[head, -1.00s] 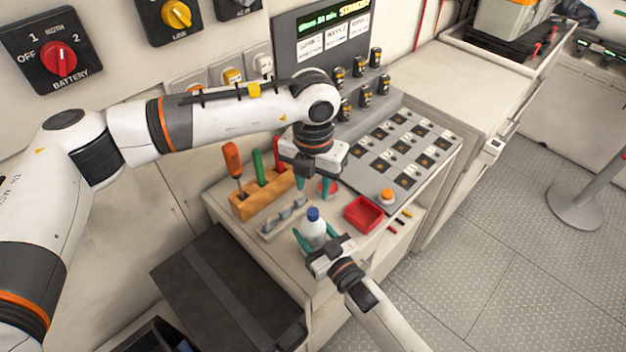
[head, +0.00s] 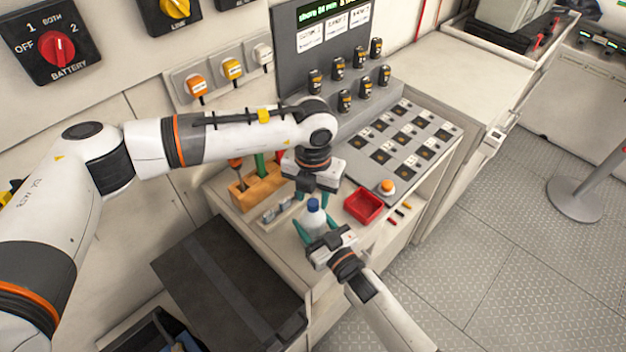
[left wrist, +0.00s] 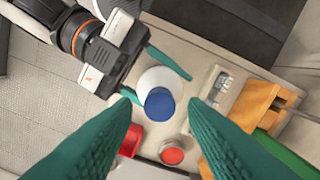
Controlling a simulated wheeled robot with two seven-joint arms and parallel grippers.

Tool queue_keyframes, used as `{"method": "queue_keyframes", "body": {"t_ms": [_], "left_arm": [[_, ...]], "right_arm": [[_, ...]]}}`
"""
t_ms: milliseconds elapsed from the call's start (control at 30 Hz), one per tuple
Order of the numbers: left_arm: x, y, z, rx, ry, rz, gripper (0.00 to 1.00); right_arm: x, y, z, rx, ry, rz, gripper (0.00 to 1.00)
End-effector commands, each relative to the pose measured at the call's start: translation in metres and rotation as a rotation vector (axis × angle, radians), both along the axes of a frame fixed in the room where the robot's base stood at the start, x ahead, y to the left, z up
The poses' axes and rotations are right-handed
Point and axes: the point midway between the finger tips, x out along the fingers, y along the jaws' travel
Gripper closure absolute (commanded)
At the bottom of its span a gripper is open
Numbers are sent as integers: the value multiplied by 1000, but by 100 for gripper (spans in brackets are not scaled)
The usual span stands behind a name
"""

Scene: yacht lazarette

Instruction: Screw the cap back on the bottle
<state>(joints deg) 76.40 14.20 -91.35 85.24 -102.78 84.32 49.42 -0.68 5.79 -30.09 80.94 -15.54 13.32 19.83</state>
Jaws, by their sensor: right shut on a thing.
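A white bottle (head: 314,219) stands upright near the front edge of the bench, with a blue cap (head: 313,205) on its top. How tightly the cap sits cannot be told. My right gripper (head: 318,232) is shut on the bottle's body from the front. My left gripper (head: 313,197) is open and empty, pointing down just above the cap. In the left wrist view the blue cap (left wrist: 159,104) lies beyond and between the two spread teal fingers, touching neither. The white bottle (left wrist: 158,79) shows behind the cap, beside the right gripper's fingers.
A wooden tool block (head: 256,190) and a grey holder (head: 277,212) stand left of the bottle. A red tray (head: 363,206) is to the right, near an orange button (head: 387,186). A red round piece (left wrist: 172,154) shows in the left wrist view. A sloped switch panel (head: 405,140) stands behind.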

Motion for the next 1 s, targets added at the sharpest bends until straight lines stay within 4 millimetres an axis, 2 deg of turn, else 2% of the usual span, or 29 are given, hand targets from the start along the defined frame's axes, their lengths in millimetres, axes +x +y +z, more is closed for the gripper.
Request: {"method": "queue_keyframes", "body": {"t_ms": [200, 467, 700, 867, 1000], "left_arm": [[0, 0, -13, 0, 0, -1, 60], [0, 0, -14, 0, -1, -1, 60], [0, 0, -13, 0, 0, -1, 100], [0, 0, -13, 0, -1, -5, 100], [0, 0, -13, 0, -1, -113, 100]], "right_arm": [[0, 0, 0, -1, 1, 0, 100], [0, 0, 0, -1, 1, 0, 100], [0, 0, 0, -1, 1, 0, 100], [0, 0, 0, -1, 1, 0, 100], [0, 0, 0, -1, 1, 0, 100]]}}
